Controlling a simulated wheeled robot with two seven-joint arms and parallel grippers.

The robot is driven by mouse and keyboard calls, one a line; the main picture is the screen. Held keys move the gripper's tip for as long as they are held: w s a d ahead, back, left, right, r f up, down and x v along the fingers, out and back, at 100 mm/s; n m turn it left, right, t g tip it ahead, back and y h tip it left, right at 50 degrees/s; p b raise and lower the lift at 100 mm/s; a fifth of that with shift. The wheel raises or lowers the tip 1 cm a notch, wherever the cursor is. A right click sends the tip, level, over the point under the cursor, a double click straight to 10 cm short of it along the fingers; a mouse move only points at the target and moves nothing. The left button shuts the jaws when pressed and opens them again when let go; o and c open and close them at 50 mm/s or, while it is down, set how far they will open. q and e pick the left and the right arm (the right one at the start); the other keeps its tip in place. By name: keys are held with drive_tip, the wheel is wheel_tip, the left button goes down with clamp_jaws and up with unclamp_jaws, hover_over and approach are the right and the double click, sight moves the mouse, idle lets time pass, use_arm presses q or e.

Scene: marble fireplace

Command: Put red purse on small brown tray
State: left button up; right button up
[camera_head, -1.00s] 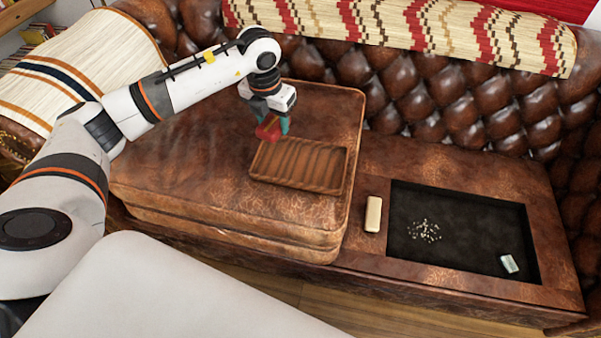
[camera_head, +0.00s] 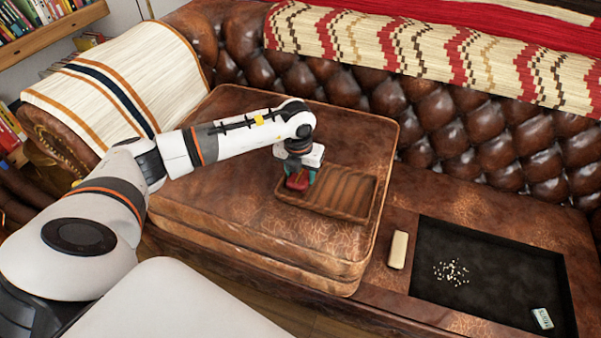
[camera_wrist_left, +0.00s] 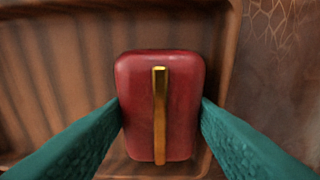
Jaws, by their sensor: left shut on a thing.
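The red purse (camera_head: 298,182) is a small rounded red block; in the left wrist view the purse (camera_wrist_left: 180,105) shows a gold strip down its middle. My left gripper (camera_head: 299,178) points down with its teal fingers on both sides of the purse, shut on it. The small brown tray (camera_head: 345,207) is a ribbed wooden tray on the leather cushion, and its rim also shows in the left wrist view (camera_wrist_left: 228,60). The purse is over the tray's left end. I cannot tell whether it touches the tray's floor. My right gripper is not in view.
The tray rests on a thick brown leather cushion (camera_head: 220,180). To the right, a black recessed panel (camera_head: 490,265) holds pale crumbs (camera_head: 451,271) and a small light can-like object (camera_head: 542,318). A cream bar (camera_head: 398,249) lies beside it. The tufted sofa back (camera_head: 450,120) stands behind.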

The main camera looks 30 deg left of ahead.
sight(298, 178)
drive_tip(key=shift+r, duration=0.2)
use_arm(q)
drive_tip(key=o, duration=1)
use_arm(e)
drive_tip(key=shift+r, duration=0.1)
use_arm(q)
drive_tip(key=r, duration=0.4)
drive_tip(key=s+r+p, duration=0.1)
drive_tip(key=r, duration=0.3)
drive_tip(key=r+p, duration=0.1)
drive_tip(key=r, duration=0.3)
drive_tip(key=shift+s+d, duration=0.15)
drive_tip(key=shift+s, duration=0.05)
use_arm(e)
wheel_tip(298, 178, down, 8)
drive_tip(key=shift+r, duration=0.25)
